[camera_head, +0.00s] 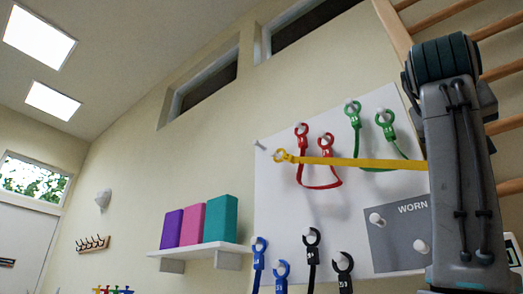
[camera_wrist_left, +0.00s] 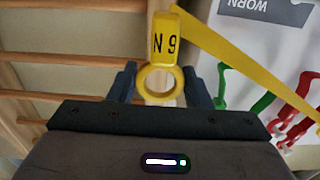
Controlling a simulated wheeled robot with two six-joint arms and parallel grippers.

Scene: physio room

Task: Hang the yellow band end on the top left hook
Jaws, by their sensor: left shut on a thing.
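The yellow band (camera_head: 370,162) runs almost straight across the white board. Its far end ring (camera_head: 280,156) is at the board's left edge, seemingly on a peg. The top left hook (camera_head: 260,145), a white peg just left of and above that ring, is bare. In the left wrist view my left gripper (camera_wrist_left: 162,85) is shut on the near yellow band end (camera_wrist_left: 166,35), a ring with a tag marked N 9. The band stretches from its tag toward the right. In the head view this end and gripper are hidden or out of frame. My right gripper is not in view.
Red bands (camera_head: 320,187) and green bands (camera_head: 354,115) hang right of the bare peg. Blue (camera_head: 259,253) and black (camera_head: 312,245) ends hang lower. A grey WORN panel (camera_head: 390,255) has pegs. Wall bars (camera_head: 505,124) stand at right. A shelf (camera_head: 200,250) holds coloured blocks.

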